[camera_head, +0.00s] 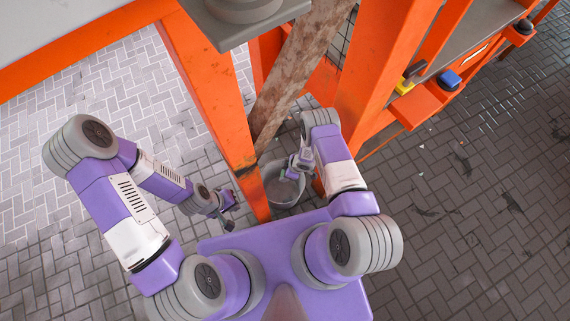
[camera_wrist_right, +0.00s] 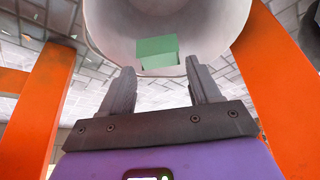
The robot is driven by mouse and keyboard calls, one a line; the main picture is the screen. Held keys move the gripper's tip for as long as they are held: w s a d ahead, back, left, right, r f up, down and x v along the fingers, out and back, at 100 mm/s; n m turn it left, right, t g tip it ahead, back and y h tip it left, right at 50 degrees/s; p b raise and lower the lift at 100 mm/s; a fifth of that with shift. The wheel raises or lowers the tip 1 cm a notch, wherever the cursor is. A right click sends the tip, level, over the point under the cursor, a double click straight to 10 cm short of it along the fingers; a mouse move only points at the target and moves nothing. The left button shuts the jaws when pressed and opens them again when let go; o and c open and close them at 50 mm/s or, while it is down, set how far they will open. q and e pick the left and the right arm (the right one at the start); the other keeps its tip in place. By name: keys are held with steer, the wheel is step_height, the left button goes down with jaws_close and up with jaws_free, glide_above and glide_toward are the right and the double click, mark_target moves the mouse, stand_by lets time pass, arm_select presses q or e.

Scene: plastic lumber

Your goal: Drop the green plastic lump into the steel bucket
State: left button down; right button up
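The green plastic lump (camera_wrist_right: 157,52) shows in the right wrist view just beyond my right gripper's fingertips (camera_wrist_right: 163,82). The fingers are apart with a gap between them, and no finger visibly touches the lump. The lump is seen against the inside of the grey steel bucket (camera_wrist_right: 205,25); I cannot tell whether it rests there or is in the air. In the head view the bucket (camera_head: 285,192) stands on the floor, with my right gripper (camera_head: 293,172) over its mouth. The lump is not visible there. My left gripper (camera_head: 229,207) is left of the bucket, its fingers too small to read.
Orange frame posts (camera_head: 225,100) stand beside the bucket on both sides. A rusty slanted beam (camera_head: 300,70) is behind it. A yellow lump (camera_head: 404,87) and a blue lump (camera_head: 449,79) are on the orange machine at right. The paved floor (camera_head: 480,230) is mostly clear.

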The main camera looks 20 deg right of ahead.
steer(key=o, duration=0.3)
steer(key=shift+r, duration=0.1)
